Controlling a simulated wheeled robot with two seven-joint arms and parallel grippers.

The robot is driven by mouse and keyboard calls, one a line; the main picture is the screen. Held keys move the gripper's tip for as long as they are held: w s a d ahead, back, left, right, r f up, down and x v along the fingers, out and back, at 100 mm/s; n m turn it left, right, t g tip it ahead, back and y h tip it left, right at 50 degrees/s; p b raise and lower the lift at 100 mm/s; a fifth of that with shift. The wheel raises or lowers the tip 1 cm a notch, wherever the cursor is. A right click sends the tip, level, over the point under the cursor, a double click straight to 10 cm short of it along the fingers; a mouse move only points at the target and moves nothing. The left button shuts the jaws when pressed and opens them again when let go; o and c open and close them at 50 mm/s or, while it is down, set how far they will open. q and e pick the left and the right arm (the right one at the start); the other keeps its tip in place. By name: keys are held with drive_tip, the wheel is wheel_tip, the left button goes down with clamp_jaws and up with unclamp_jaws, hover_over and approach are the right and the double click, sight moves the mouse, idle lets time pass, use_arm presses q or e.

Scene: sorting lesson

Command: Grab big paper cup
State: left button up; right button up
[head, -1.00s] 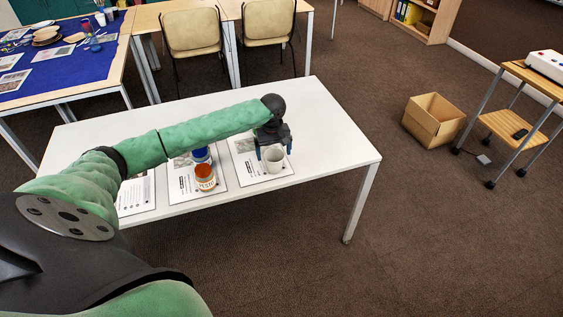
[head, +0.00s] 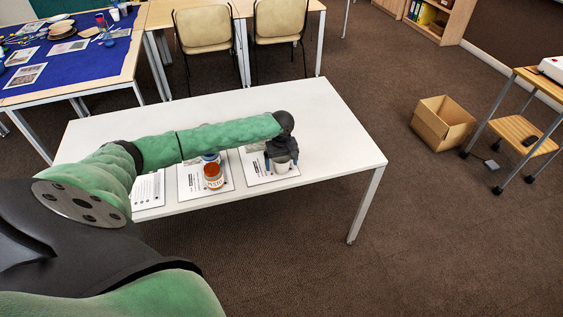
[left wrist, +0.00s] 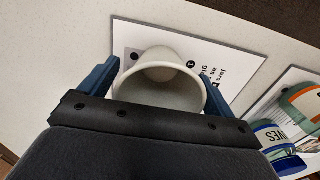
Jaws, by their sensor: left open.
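The big paper cup (head: 282,167) is white and stands on the rightmost printed sheet on the white table. In the left wrist view the cup (left wrist: 160,80) opens toward the camera and looks empty. My left gripper (head: 281,163) is directly over the cup, with its fingers pointing down. In the left wrist view its blue fingers (left wrist: 160,85) are open, one on each side of the cup. A small gap shows beside each finger. The lower part of the cup's near side is hidden by the gripper body in that view. My right gripper is not in view.
A pesto jar (head: 213,176) with an orange label stands on the middle sheet (head: 190,186), left of the cup. A blue-lidded jar (head: 211,157) is behind it, partly under my arm. The table's (head: 335,140) right part is clear. A cardboard box (head: 442,122) sits on the floor.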

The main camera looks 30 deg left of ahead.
use_arm(q)
drive_tip(key=shift+f, duration=0.35)
drive_tip(key=c, duration=1)
drive_tip(key=shift+r, duration=0.15)
